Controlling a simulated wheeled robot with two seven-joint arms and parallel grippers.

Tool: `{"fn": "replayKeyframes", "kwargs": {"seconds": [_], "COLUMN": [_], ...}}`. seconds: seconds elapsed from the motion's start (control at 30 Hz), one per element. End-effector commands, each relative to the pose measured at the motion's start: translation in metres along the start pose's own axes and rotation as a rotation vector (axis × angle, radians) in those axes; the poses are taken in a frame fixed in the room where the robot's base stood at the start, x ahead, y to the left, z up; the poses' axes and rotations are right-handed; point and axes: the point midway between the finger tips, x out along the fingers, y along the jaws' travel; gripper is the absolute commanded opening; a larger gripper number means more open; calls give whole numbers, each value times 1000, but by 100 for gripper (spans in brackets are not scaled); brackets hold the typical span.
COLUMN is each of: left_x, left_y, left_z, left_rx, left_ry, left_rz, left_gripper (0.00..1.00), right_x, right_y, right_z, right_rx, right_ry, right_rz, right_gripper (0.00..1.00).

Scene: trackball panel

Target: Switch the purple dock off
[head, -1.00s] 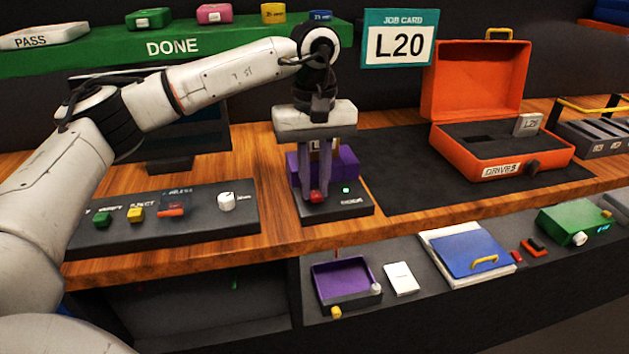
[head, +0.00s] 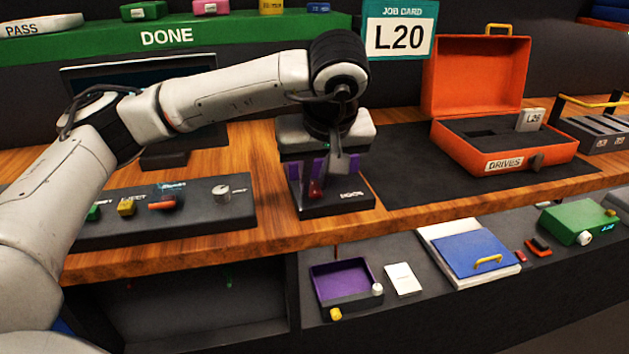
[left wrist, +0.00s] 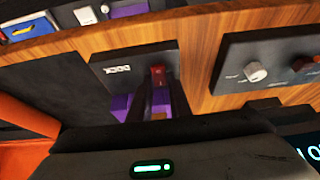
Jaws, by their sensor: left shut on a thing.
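The dock (head: 340,205) is a black base with a purple body (head: 294,176) and a white label, near the bench's front edge. Its red switch (head: 316,190) is partly covered by my left gripper (head: 324,182). The gripper points down and is shut on the switch, with its fingers tilted and turned. The left wrist view shows the red switch (left wrist: 158,74) at the fingertips, with purple parts (left wrist: 122,106) beside the fingers. No green light shows on the dock now. My right gripper is not in view.
A control panel (head: 200,213) with coloured buttons and a white knob lies left of the dock. An open orange case (head: 470,160) stands to the right on a dark mat (head: 400,185). A lower shelf in front holds a purple tray (head: 342,281) and a blue-covered item (head: 475,252).

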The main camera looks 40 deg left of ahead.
Motion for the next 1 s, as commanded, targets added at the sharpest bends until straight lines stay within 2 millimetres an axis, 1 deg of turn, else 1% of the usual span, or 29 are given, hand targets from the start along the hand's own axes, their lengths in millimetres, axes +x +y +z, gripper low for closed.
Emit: {"fn": "replayKeyframes", "kwargs": {"seconds": [0.1, 0.13, 0.23, 0.5, 0.63, 0.77, 0.8, 0.9, 1.0], "left_x": [0, 0, 0, 0, -8, -29, -39, -61, -79], "left_y": [0, 0, 0, 0, 1, 1, 1, 1, 0], "left_z": [0, 0, 0, 0, -1, -1, -2, -3, -3], "left_rx": [-1, -1, -1, 0, 0, 0, 0, 0, 0], "left_ry": [0, 0, -1, -2, -1, 0, 1, 3, 3], "left_rz": [-2, -2, -1, -1, 3, 4, 4, 5, 3], "left_gripper": [0, 19, 36, 36, 36, 36, 36, 36, 36], "right_x": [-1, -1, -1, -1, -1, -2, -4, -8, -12], "right_y": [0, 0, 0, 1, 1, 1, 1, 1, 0], "right_z": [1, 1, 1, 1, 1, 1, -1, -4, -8], "right_rx": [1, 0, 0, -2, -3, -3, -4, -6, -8], "right_ry": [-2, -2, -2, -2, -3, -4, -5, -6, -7], "right_rz": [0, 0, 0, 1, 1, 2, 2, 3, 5], "right_gripper": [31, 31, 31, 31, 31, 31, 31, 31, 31]}}
